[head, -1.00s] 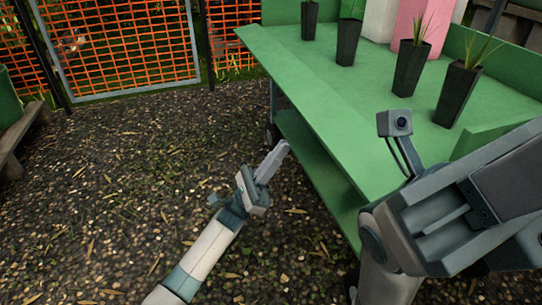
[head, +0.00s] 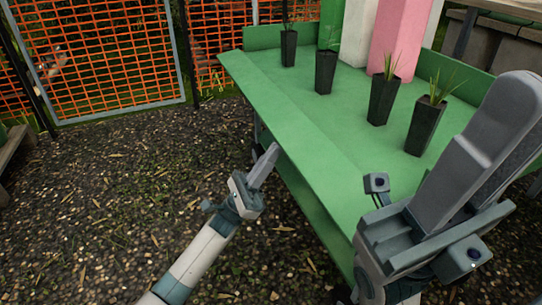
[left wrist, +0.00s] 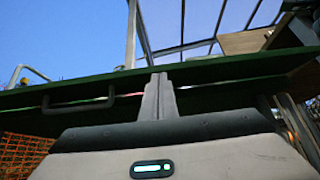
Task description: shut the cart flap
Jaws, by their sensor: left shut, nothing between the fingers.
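The cart (head: 345,105) is green, with a flap (head: 285,130) running along its near left side. The flap sticks outward, roughly level with the top, beyond the end wall. My left gripper (head: 270,158) is shut and empty, its tips close to the flap's outer edge; I cannot tell whether they touch. In the left wrist view, the shut fingers (left wrist: 158,95) point up toward a green panel (left wrist: 225,70) with a bar handle (left wrist: 78,104) left of them. My right gripper (head: 480,160) looms large at the right, over the cart's near part; its jaw state is unclear.
Several black pots with grass, one of them here (head: 383,98), stand on the cart top. Pink (head: 397,40) and white blocks stand behind them. An orange mesh fence (head: 95,55) is at the back left. Open gravel ground (head: 110,200) lies left of the cart.

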